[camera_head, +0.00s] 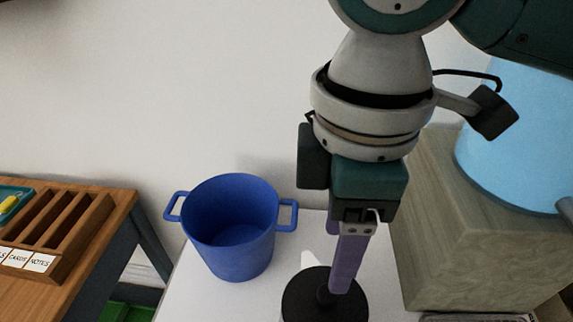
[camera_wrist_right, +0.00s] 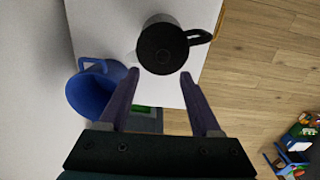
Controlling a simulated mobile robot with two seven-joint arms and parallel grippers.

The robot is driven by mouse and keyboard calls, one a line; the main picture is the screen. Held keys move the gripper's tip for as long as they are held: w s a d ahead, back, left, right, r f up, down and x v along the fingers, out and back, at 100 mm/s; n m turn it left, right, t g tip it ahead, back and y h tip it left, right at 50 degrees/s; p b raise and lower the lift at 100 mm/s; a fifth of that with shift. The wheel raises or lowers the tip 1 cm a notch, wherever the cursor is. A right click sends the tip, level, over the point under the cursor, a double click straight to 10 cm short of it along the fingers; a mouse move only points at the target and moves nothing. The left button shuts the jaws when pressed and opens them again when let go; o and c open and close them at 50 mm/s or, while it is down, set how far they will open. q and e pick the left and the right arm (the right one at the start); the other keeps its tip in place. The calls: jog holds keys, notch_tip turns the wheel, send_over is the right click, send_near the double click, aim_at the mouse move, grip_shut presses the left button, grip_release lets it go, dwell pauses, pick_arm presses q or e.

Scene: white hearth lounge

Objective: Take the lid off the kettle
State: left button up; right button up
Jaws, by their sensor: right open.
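The kettle's dark round lid (camera_head: 296,301) shows at the bottom of the head view, with a short knob on top. I cannot tell the exact height gap. My left gripper is not in view.
A blue two-handled pot (camera_head: 232,262) stands left of the kettle on the white table (camera_head: 190,290). A wooden block (camera_head: 440,250) bearing a light blue vessel (camera_head: 510,130) stands at the right. A wooden desk with a slotted organizer (camera_head: 60,225) is at far left.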

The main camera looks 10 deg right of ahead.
aim_at(326, 300)
jog(key=f, duration=0.3)
jog(key=shift+s+f, duration=0.3)
jog(key=shift+s, duration=0.05)
notch_tip(326, 300, down, 6)
jog(key=shift+r, duration=0.2)
grip_shut()
